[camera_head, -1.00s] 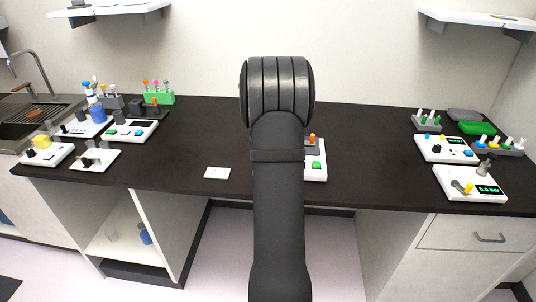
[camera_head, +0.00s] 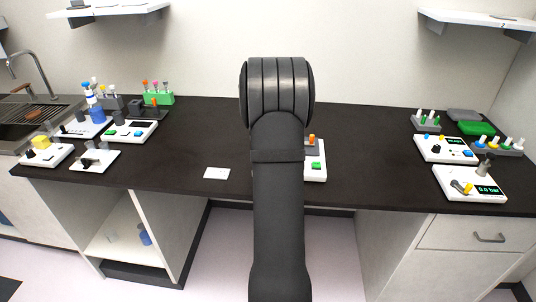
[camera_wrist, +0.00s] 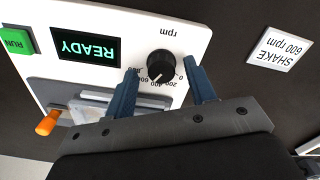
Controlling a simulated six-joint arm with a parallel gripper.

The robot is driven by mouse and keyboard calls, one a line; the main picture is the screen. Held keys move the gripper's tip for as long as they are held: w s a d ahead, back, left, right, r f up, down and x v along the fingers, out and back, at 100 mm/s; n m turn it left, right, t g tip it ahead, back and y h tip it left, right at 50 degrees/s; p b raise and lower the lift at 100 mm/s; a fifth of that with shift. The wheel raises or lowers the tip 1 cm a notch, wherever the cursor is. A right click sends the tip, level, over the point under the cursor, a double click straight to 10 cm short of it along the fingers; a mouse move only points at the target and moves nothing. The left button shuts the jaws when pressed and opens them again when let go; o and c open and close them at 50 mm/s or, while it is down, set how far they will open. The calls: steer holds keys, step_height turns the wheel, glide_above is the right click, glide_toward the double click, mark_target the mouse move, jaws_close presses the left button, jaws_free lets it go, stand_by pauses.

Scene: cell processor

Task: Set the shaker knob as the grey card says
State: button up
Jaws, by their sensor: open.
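The shaker is a white unit (camera_wrist: 190,32), upside down in the wrist view, with a lit screen (camera_wrist: 86,46) reading READY. Its black knob (camera_wrist: 160,62) has a white mark pointing toward the numbers on the gripper side, seemingly near 400; the exact setting is hard to read. The card (camera_wrist: 279,48) reads SHAKE 600 rpm and lies apart on the dark bench; it looks pale in the head view (camera_head: 217,173). My gripper (camera_wrist: 162,73) is open, its two blue fingers on either side of the knob. Contact cannot be seen. My arm hides most of the shaker in the head view.
A green RUN button (camera_wrist: 16,41) and an orange-tipped lever (camera_wrist: 48,122) are on the shaker. White devices and racks stand at the bench's left, and a unit reading bar (camera_head: 470,184) is at the right. Bench around the card is clear.

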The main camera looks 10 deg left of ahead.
step_height(320, 180, up, 17)
steer(key=shift+r, duration=0.2)
stand_by(0.3)
step_height(320, 180, down, 18)
steer(key=shift+r, duration=0.2)
stand_by(0.6)
steer(key=shift+r, duration=0.1)
